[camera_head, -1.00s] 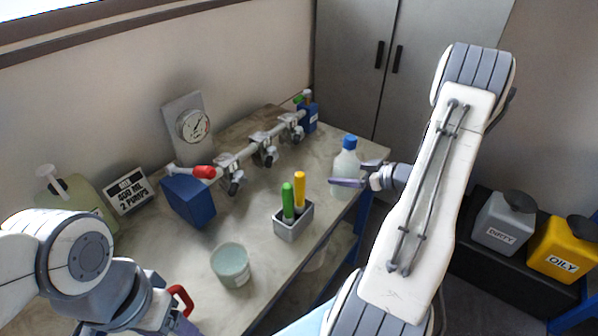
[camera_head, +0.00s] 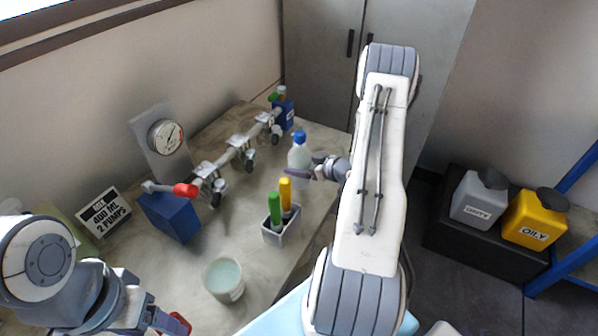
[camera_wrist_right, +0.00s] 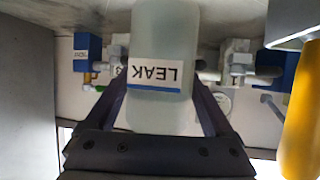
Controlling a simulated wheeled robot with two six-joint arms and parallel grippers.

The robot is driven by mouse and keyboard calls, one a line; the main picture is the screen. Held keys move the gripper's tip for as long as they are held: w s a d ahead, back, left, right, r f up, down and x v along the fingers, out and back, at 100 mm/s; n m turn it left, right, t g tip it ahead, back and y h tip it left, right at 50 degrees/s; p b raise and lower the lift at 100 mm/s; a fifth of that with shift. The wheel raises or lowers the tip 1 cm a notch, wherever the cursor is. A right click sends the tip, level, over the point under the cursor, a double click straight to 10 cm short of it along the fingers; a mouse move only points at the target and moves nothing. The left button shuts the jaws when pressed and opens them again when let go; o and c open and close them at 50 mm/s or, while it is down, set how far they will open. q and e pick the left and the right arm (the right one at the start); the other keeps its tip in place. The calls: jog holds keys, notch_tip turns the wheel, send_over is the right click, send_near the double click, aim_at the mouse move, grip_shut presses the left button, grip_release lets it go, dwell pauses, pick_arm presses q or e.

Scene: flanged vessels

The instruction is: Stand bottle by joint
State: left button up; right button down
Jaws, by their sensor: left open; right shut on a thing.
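The bottle (camera_head: 299,157) is pale and translucent with a blue cap, and it stands upright at the table's right side. In the right wrist view the bottle (camera_wrist_right: 165,45) carries an upside-down LEAK label. My right gripper (camera_head: 303,173) is shut on it, with fingers on both sides. I cannot tell whether its base touches the table. The pipe (camera_head: 228,156) with several clamped joints runs along the table; a middle joint (camera_head: 240,146) is left of the bottle. My left gripper (camera_head: 172,326) is at the bottom edge, partly cut off, near a red handle.
A grey holder (camera_head: 282,232) with green and yellow markers stands in front of the bottle. A tub (camera_head: 224,279), a blue block (camera_head: 171,216), a gauge (camera_head: 165,137) and a sign (camera_head: 103,212) are also on the table. Grey and yellow jugs (camera_head: 535,219) stand at right.

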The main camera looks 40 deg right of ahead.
notch_tip(320, 180, down, 3)
jog(key=shift+a+f+p, duration=0.1)
jog(key=shift+f+p, duration=0.1)
jog(key=shift+p, duration=0.45)
jog(key=shift+f, duration=0.25)
jog(key=shift+f, duration=0.2)
grip_release()
